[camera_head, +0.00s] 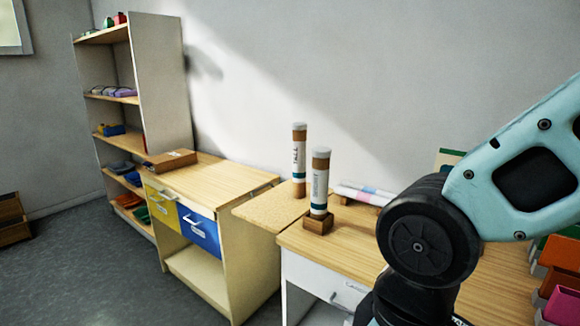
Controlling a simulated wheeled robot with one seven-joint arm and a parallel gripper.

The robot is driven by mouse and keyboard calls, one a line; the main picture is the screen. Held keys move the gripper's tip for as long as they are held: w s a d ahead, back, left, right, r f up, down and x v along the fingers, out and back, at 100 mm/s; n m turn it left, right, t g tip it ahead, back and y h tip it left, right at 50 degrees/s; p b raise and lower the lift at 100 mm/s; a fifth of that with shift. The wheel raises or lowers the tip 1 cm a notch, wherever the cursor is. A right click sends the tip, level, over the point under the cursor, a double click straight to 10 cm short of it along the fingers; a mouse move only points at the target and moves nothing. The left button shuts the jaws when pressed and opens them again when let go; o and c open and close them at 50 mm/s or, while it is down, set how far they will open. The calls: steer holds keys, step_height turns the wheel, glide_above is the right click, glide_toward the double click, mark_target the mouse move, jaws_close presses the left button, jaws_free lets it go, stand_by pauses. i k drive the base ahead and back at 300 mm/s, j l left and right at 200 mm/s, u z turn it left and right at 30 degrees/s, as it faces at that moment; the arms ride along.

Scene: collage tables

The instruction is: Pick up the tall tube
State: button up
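Two upright tubes with pale caps, brown bands and white labels stand near the middle of the view. The rear tube (299,160) stands on a speckled tan surface (262,207), its foot partly behind the front one. The front tube (319,183) stands in a small wooden block (318,223) at the corner of a wooden table. They look similar in length; I cannot tell for certain which is taller. My arm comes in from the right and bends downward, right of both tubes. My gripper is out of view.
Pale rolls with pink and blue bands (362,194) lie behind the tubes. Coloured bins (560,262) stand at the right edge. A wooden cabinet with yellow and blue drawers (200,228) and a tall shelf (160,85) stand left. The cabinet top is mostly clear.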

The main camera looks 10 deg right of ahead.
mark_target(299, 137)
steer(key=i+j+z, duration=0.1)
steer(key=i+j, duration=0.15)
steer(key=i+j+z, duration=0.15)
steer(key=j, duration=0.2)
steer(key=i+j+z, duration=0.1)
steer(key=i+j, duration=0.2)
steer(key=i+j+z, duration=0.1)
steer(key=j, duration=0.3)
steer(key=i+j+z, duration=0.25)
steer(key=i+j, duration=0.15)
steer(key=j, duration=0.35)
